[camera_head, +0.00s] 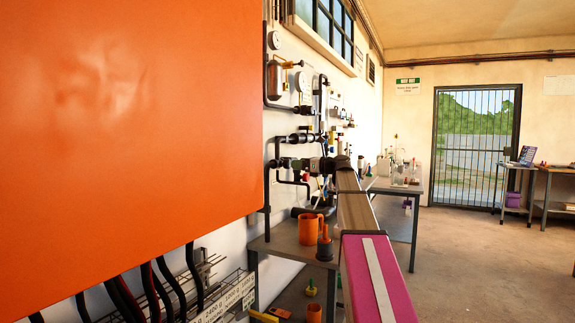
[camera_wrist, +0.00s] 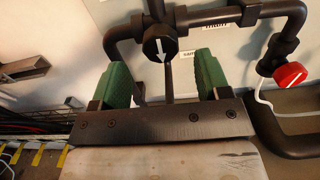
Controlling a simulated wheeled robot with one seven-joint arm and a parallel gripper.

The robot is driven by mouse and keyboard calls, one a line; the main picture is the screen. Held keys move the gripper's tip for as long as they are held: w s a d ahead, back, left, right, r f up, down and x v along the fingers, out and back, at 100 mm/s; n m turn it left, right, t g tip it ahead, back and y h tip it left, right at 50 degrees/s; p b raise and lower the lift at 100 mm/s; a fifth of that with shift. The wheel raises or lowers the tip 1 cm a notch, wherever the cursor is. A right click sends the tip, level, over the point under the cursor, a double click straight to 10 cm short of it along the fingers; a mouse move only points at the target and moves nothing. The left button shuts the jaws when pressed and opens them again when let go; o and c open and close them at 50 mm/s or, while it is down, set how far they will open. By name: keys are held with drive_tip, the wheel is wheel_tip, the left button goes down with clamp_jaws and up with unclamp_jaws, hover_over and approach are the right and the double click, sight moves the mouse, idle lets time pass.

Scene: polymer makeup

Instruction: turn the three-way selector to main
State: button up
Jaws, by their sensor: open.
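The selector (camera_wrist: 160,46) is a round black knob with a white arrow, set on dark pipework in the wrist view. Its arrow points down in that picture, slightly to the right. My gripper (camera_wrist: 162,63) is open, with one green finger on each side of the knob. A gap shows between each finger and the knob, and I see no contact. A partly covered label that seems to read "MAIN" (camera_wrist: 215,26) sits above and to the right of the knob. In the head view my gripper (camera_head: 324,165) is at the wall pipes, and the selector cannot be made out.
A red knob (camera_wrist: 290,74) with a white mark sits right of my gripper. Dark pipes (camera_wrist: 222,15) surround the selector. In the head view a large orange cabinet (camera_head: 130,120) fills the left. A bench (camera_head: 285,242) with an orange mug (camera_head: 310,229) stands below the pipes. Open floor lies right.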

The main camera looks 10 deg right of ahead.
sight(288, 163)
drive_tip(key=x, duration=0.6)
drive_tip(key=c, duration=0.9)
